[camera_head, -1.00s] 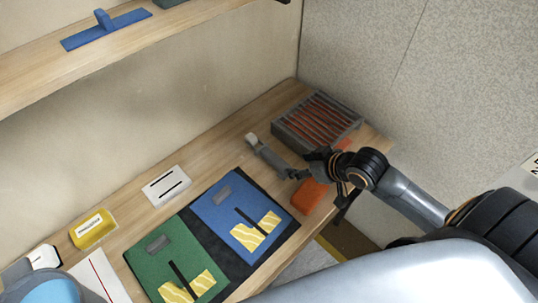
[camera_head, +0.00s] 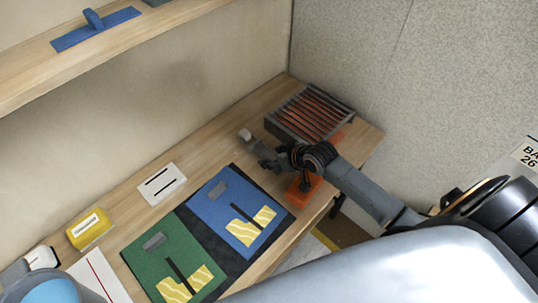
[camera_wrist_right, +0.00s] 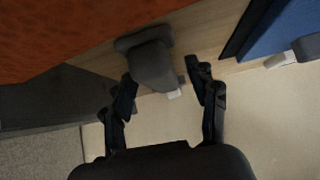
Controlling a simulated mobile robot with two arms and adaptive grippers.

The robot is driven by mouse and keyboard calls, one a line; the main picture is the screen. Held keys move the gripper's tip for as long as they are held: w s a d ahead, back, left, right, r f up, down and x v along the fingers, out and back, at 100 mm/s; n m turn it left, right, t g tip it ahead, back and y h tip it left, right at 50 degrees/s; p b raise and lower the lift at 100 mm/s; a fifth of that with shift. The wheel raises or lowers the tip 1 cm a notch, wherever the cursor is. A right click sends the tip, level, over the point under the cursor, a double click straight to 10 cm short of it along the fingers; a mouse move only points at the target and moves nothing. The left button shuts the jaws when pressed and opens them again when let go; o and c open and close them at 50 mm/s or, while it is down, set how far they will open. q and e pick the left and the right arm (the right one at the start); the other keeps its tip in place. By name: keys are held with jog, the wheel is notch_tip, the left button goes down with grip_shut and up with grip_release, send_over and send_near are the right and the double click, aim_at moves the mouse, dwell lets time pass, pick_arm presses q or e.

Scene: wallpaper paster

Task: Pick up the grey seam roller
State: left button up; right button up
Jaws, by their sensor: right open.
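The grey seam roller (camera_head: 251,142) lies on the wooden bench, left of the slatted rack. Its pale end shows in the head view, and my right gripper hides much of its handle. In the right wrist view the grey handle (camera_wrist_right: 149,58) shows ahead of and partly between the fingers, with a small pale part beyond it. My right gripper (camera_head: 264,161) is at the roller, low over the bench. Its two fingers (camera_wrist_right: 165,84) stand apart, one on each side of the roller, not closed on it. My left gripper is not in view.
The slatted rack (camera_head: 310,112) stands right of the roller. An orange block (camera_head: 302,190) lies under my right wrist. A blue board (camera_head: 221,198) and a green board (camera_head: 166,262) lie on a dark mat. A white slotted plate (camera_head: 161,184) and yellow box (camera_head: 89,229) are further left.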

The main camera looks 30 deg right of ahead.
aim_at(265, 150)
grip_shut()
jog(key=shift+r, duration=0.1)
jog(key=shift+r, duration=0.45)
notch_tip(265, 150, up, 3)
jog(key=shift+s+f, duration=0.15)
jog(key=shift+f, duration=0.05)
jog(key=s+a+r, duration=0.3)
jog(key=s+r, duration=0.6)
jog(key=s, duration=0.4)
jog(key=shift+s+a+r+b, duration=0.2)
jog(key=shift+b, duration=0.2)
